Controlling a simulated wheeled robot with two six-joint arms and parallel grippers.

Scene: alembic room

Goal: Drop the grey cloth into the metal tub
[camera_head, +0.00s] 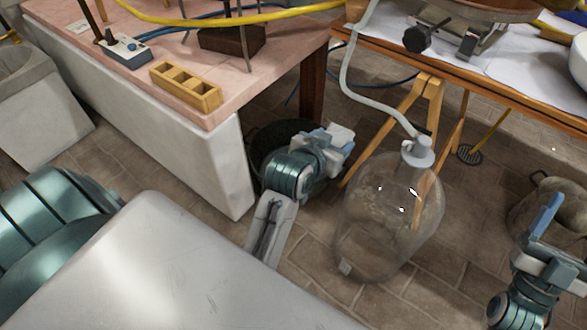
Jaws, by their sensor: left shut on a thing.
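My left gripper (338,145) is low beside the pink-topped bench and is shut on a small pale grey piece, which looks like the grey cloth (341,133). Little of the cloth shows. A dark round tub (262,138), seemingly the metal tub, stands on the floor under the bench's edge, just behind and left of this gripper. My arm and gripper hide much of it, and I cannot tell whether the cloth is over its opening. My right gripper (565,240) is at the lower right, its blue fingers apart, with nothing seen between them.
A large glass jar (385,225) with a hose stands on the floor right of my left gripper. The bench (215,115) has a white side wall. A wooden trestle table (480,85) stands behind. A grey pot (535,205) is near my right gripper.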

